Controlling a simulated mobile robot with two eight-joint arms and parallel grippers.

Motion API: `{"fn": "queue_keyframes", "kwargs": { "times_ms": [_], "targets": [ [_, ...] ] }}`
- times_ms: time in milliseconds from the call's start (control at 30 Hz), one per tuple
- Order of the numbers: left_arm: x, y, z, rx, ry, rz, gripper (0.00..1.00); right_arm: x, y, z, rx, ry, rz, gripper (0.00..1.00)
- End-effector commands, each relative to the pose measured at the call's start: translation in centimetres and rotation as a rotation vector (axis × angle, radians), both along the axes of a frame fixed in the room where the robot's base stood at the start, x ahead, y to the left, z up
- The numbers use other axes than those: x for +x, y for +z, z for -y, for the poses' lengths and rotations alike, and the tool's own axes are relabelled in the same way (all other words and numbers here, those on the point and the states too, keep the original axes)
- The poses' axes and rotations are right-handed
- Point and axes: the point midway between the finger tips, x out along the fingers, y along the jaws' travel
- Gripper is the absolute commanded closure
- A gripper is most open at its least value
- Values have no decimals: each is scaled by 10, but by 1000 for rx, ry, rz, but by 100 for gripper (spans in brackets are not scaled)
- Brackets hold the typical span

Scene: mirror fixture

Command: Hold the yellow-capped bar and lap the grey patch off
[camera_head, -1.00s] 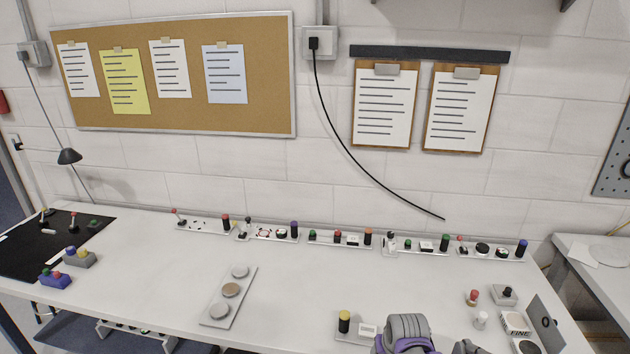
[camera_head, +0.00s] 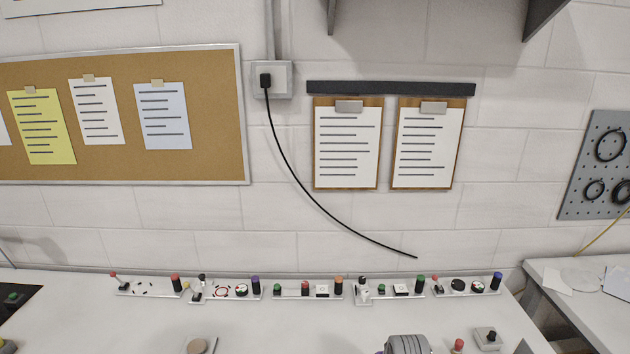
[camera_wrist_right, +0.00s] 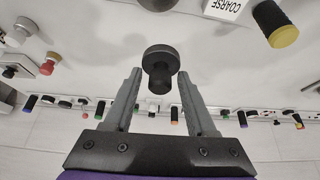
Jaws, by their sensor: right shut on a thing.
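In the right wrist view, a black post with a yellow cap (camera_wrist_right: 283,36) stands at the upper right beside a white block marked COARSE (camera_wrist_right: 226,7). The bar under them is barely distinguishable there. My right gripper (camera_wrist_right: 160,76) is shut on a dark round-headed knob (camera_wrist_right: 160,58) with a short stem, between its fingertips. A round grey disc (camera_wrist_right: 157,4) is cut off by the top edge; I cannot tell whether it is the grey patch. The yellow-capped post is outside the head view. My left gripper is in neither view.
Several strips with coloured posts (camera_head: 322,290) line the back of the bench (camera_head: 270,325) along the wall. A tray disc (camera_head: 197,346) shows at the bottom edge. A red-topped knob (camera_head: 458,346) and a grey box (camera_head: 488,338) stand at the right.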

Motion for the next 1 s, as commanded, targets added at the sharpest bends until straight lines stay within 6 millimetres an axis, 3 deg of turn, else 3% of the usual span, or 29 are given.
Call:
{"fn": "queue_keyframes", "kwargs": {
  "times_ms": [167,333,500,1000],
  "targets": [
    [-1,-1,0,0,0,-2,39,-9,-10,0,0,0,0,100],
    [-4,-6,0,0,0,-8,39,-39,-38,0,0,0,-1,100],
    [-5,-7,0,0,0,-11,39,-57,-52,0,0,0,-1,100],
    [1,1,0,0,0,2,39,-49,-46,0,0,0,13,100]
  ]
}}
